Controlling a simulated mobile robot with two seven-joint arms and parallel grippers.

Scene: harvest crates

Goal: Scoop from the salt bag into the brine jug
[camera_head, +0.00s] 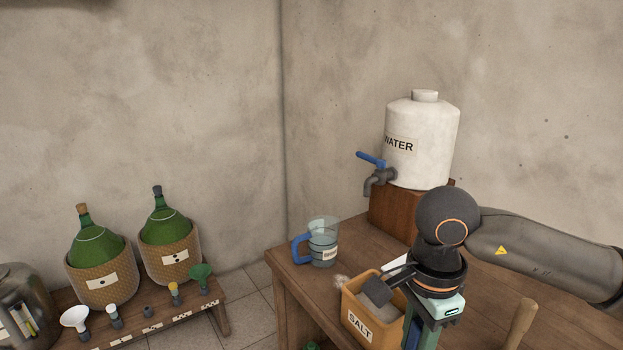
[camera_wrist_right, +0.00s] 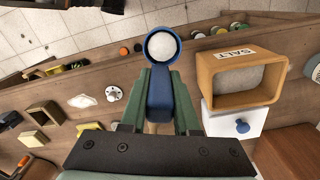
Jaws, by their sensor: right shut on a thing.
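The salt bag (camera_head: 359,327) is a tan, open-topped container marked SALT near the table's front edge; it also shows in the wrist view (camera_wrist_right: 226,58) with pale salt inside. My right gripper (camera_wrist_right: 160,95) is shut on the blue handle of a scoop (camera_wrist_right: 158,92). The scoop's round bowl holds white salt and appears left of the bag in the wrist view. The clear brine jug (camera_head: 325,242) with a blue handle stands behind the bag, holding some liquid. My left gripper is out of view.
A white WATER tank (camera_head: 428,140) with a blue-handled tap stands on a wooden block (camera_head: 393,212) at the back. A low bench (camera_head: 205,310) at left holds green demijohns in baskets, a funnel (camera_head: 75,318) and several stoppers. A wooden handle (camera_head: 520,325) stands at right.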

